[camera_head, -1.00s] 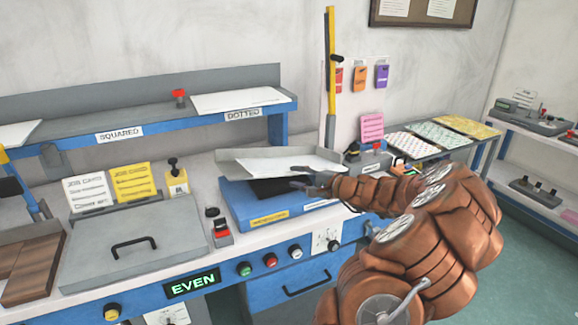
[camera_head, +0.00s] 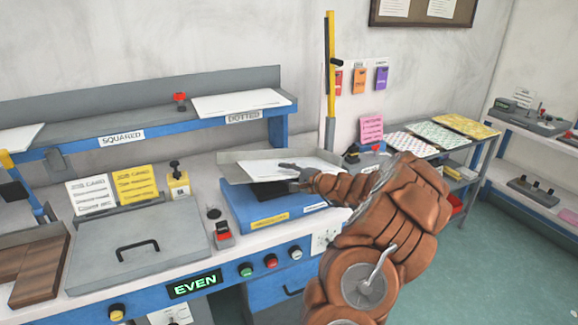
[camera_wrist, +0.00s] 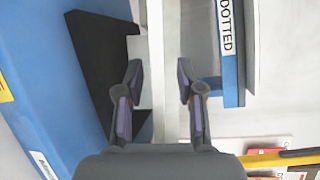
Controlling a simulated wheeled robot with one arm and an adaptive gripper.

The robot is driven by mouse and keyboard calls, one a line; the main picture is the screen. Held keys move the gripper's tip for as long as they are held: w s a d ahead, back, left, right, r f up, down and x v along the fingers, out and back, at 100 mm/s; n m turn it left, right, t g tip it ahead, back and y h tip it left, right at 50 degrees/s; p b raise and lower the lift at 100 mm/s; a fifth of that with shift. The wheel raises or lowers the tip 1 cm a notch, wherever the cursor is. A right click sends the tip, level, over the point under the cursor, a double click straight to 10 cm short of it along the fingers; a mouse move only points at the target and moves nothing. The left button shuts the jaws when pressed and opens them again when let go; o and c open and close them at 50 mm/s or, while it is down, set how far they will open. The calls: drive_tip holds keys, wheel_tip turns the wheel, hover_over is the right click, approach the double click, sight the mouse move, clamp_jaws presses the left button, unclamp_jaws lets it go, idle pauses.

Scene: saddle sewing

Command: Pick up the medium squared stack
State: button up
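A white sheet stack (camera_head: 265,169) lies on a tilted grey tray (camera_head: 235,159) above a blue device with a black top (camera_head: 240,207). Another white stack (camera_head: 240,104) lies on the shelf above the DOTTED label. Part of a white stack (camera_head: 18,138) shows at the far left, left of the SQUARED label (camera_head: 121,137). I cannot tell which is the medium squared stack. My gripper (camera_head: 288,172) is at the tray's right part. In the wrist view my gripper (camera_wrist: 160,82) is open, with a pale upright band between its fingers; contact is not visible.
The blue shelf (camera_head: 195,121) runs behind the tray, with a yellow post (camera_head: 330,70) at its right. Job cards (camera_head: 135,183) and a grey lidded box (camera_head: 135,250) stand left on the bench. A side table with patterned sheets (camera_head: 433,133) is at right.

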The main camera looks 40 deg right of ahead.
drive_tip(key=shift+c, duration=0.3)
clamp_jaws()
idle(0.4)
